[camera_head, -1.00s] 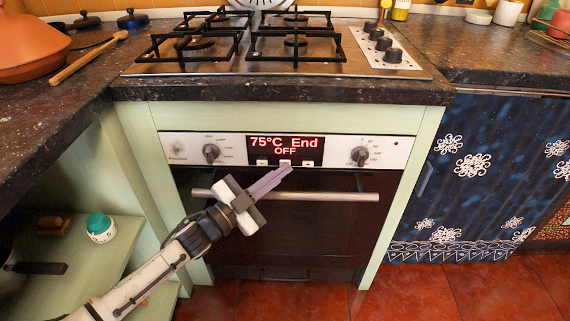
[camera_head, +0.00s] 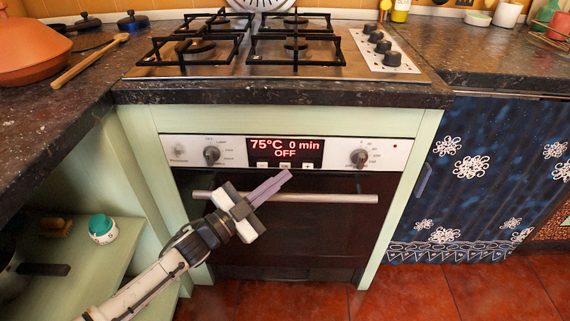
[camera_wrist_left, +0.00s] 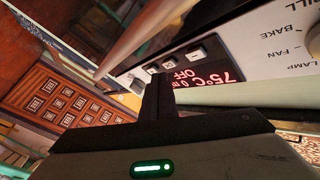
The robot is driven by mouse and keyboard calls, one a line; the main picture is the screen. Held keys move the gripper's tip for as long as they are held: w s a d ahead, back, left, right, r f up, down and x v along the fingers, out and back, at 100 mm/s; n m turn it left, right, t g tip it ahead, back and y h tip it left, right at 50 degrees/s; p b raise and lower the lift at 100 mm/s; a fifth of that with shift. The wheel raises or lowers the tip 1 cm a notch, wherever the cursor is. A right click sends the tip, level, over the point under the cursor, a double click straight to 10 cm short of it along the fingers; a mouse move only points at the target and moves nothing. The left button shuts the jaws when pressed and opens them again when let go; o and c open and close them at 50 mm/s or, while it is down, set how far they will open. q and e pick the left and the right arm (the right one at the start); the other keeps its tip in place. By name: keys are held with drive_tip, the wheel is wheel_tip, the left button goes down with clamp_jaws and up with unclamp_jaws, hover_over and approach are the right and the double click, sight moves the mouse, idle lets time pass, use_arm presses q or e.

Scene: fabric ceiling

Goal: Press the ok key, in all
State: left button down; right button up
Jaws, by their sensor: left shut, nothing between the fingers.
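The oven's display (camera_head: 284,147) reads "75°C 0 min" over "OFF" in red. Below it is a row of small pale keys: a minus key (camera_head: 263,165), the ok key (camera_head: 285,165) in the middle and a plus key (camera_head: 307,165). My left gripper (camera_head: 288,174) is shut and empty. In the head view its fingertips lie just below the ok key, in front of the panel's lower edge. In the left wrist view the display is upside down, and the fingers (camera_wrist_left: 158,92) reach up close to the ok key (camera_wrist_left: 168,65). My right gripper is out of view.
Two knobs, left (camera_head: 211,155) and right (camera_head: 359,158), flank the display. The oven handle (camera_head: 330,198) crosses the door below the keys. The dark counter edge (camera_head: 280,95) juts out above. A shelf with a green-lidded jar (camera_head: 102,228) stands left of the arm.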

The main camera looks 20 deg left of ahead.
use_arm(q)
drive_tip(key=s, duration=0.1)
drive_tip(key=s+d+p, duration=0.1)
drive_tip(key=s, duration=0.1)
drive_tip(key=s+p, duration=0.1)
drive_tip(key=s, duration=0.1)
drive_tip(key=shift+d, duration=0.25)
drive_tip(key=shift+w, duration=0.1)
idle(0.7)
